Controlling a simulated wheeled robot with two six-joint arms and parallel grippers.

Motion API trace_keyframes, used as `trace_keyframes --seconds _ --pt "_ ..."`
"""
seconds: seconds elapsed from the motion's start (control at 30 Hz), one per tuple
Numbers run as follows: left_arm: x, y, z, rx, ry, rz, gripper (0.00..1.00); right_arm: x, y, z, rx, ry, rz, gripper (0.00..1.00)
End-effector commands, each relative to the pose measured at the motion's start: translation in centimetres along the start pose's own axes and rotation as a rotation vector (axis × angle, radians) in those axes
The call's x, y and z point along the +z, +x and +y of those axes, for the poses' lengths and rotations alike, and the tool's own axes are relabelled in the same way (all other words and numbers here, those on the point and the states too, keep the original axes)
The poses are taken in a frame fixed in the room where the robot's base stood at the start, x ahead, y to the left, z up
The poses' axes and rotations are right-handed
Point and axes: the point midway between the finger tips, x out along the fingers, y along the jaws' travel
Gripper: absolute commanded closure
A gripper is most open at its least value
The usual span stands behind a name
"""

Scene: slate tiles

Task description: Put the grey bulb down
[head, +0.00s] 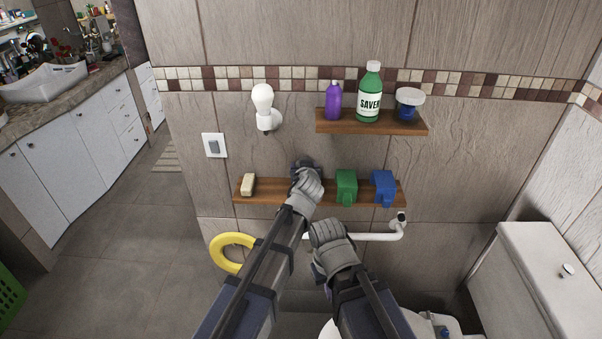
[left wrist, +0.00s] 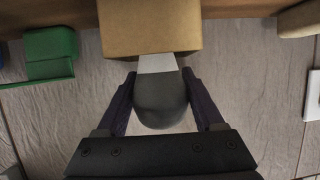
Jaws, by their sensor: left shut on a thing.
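The grey bulb (left wrist: 160,100) is between the two dark fingers of my left gripper (left wrist: 160,95), which is shut on it. Its pale base points up in the left wrist view and meets the edge of a tan block (left wrist: 150,28); I cannot tell whether they touch. In the head view my left gripper (head: 305,170) is at the middle of the lower wooden shelf (head: 268,187), and its hand hides the bulb and block. My right gripper (head: 325,250) is below the shelf, in front of the wall; its fingers are mostly hidden.
On the lower shelf are a soap bar (head: 248,184), a green holder (head: 346,187) and a blue holder (head: 383,187). A white bulb (head: 263,100) is in a wall fitting above. The upper shelf (head: 372,122) bears bottles. A yellow ring (head: 229,252) and white pipe (head: 380,236) are below.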

Motion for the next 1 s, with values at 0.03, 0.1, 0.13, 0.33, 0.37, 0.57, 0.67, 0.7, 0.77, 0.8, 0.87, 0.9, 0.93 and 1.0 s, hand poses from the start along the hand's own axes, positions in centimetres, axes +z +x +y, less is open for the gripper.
trace_keyframes --seconds 0.03,0.1,0.13,0.33,0.37,0.57,0.67,0.7,0.77,0.8,0.87,0.9,0.93,1.0 --pt "0.68 0.31 0.68 0.003 0.001 0.0 0.71 -0.06 0.75 -0.08 0.0 0.0 0.0 1.0" --pt "0.64 0.25 0.89 0.002 0.001 0.001 0.71 -0.04 0.7 -0.07 0.0 0.0 0.0 1.0" --pt "0.56 0.21 0.88 0.002 0.0 0.001 0.71 -0.04 0.62 -0.06 0.0 0.0 0.0 1.0" --pt "0.53 0.18 0.82 0.001 0.0 0.001 0.71 -0.02 0.58 -0.05 0.0 0.0 0.0 1.0" --pt "0.63 0.22 0.81 0.001 0.0 0.001 0.71 -0.03 0.68 -0.06 0.0 0.0 0.0 1.0" --pt "0.77 0.3 0.79 0.001 0.0 0.001 0.19 -0.05 0.83 -0.08 0.0 0.0 0.0 1.0" --pt "0.77 0.3 0.79 0.001 0.0 0.001 0.08 -0.05 0.83 -0.08 0.0 0.0 0.0 1.0" --pt "0.78 0.29 0.79 0.001 0.0 0.001 0.04 -0.05 0.83 -0.08 0.0 0.0 0.0 1.0" --pt "0.78 0.29 0.79 0.001 0.0 0.001 0.01 -0.05 0.83 -0.08 0.0 0.0 0.0 1.0" --pt "0.78 0.29 0.79 0.001 0.0 0.0 0.01 -0.05 0.83 -0.08 0.0 0.0 0.0 1.0" --pt "0.77 0.3 0.79 0.001 0.0 0.0 0.01 -0.05 0.83 -0.08 0.0 0.0 0.0 1.0" --pt "0.77 0.3 0.79 0.001 0.0 0.0 0.01 -0.05 0.83 -0.08 0.0 0.0 0.0 1.0" --pt "0.77 0.3 0.79 0.001 0.0 0.0 0.01 -0.05 0.83 -0.08 0.0 0.0 0.0 1.0" --pt "0.63 0.24 0.79 0.001 0.0 0.001 0.01 -0.04 0.69 -0.07 0.0 0.0 0.0 1.0"
